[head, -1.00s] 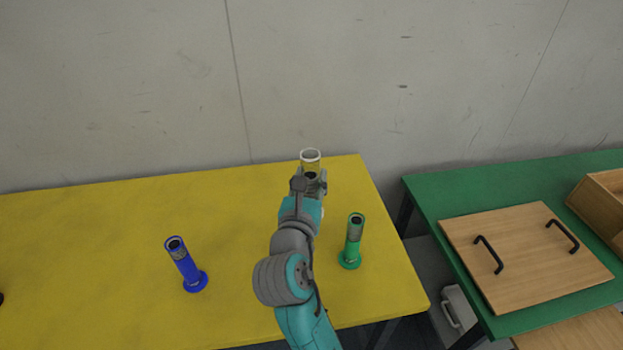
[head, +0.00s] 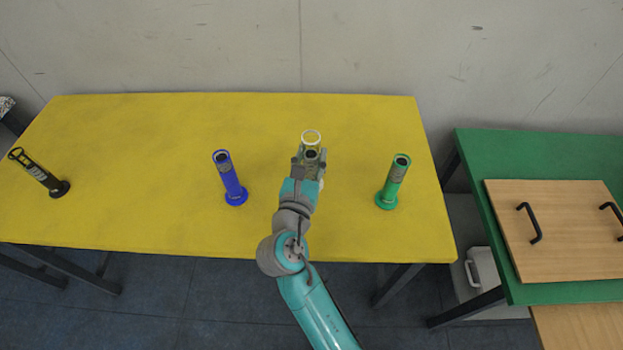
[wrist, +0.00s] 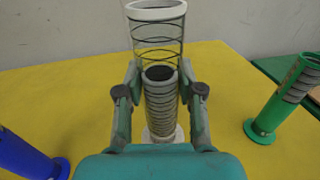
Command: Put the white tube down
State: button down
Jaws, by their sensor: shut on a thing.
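The white tube (wrist: 163,133) stands roughly upright in my gripper (wrist: 160,95), with its white rim at the top and white base at the bottom in the wrist view. Its rim also shows in the head view (head: 311,136). The fingers of my gripper (head: 309,163) are shut on its two sides. In the head view my gripper is over the yellow table (head: 330,110), between the blue and green tubes. My gripper hides the tube's lower part there. I cannot tell whether its base touches the table.
A blue tube (head: 231,180) stands to the left and a green tube (head: 393,183) to the right. A black tube (head: 40,173) stands at the far left. Clear tabletop lies around my gripper. A green table (head: 490,220) with a wooden board (head: 560,235) is farther right.

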aim_at(310, 176)
jog(key=shift+f, duration=3.1)
jog(key=shift+f, duration=0.1)
jog(key=c, duration=0.7)
grip_release()
jog(key=shift+f, duration=0.1)
jog(key=shift+s, duration=0.25)
jog(key=s, duration=0.3)
jog(key=s+a, duration=0.1)
jog(key=s, duration=0.3)
jog(key=s+a, duration=0.1)
jog(key=s, duration=0.3)
jog(key=shift+s+a, duration=0.15)
